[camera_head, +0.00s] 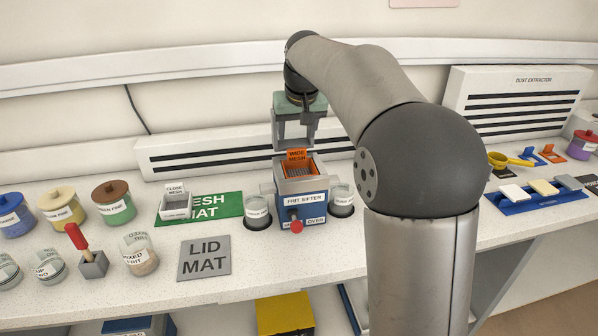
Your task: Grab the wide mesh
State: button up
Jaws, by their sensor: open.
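The wide mesh (297,156) is an orange piece with an upright label tab. It sits in the top of the blue and grey frit sifter (304,198) at the middle of the counter. My gripper (297,146) points down from above, its two fingers apart, one on each side of the mesh's tab. Whether the fingers touch the tab cannot be told from this view. The close mesh (176,205), a grey tray with a white label, sits on the green mesh mat (228,204) to the left.
Clear cups (257,212) and (342,198) flank the sifter closely. A grey lid mat (205,260) lies bare at front left. Lidded jars (114,203) stand further left. A blue tray (530,204) holds pale blocks at right. A dust extractor (520,100) stands behind.

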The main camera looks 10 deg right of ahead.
aim_at(296, 149)
jog(key=x, duration=0.6)
jog(key=shift+s+f, duration=0.15)
jog(key=shift+f, duration=0.25)
jog(key=c, duration=0.8)
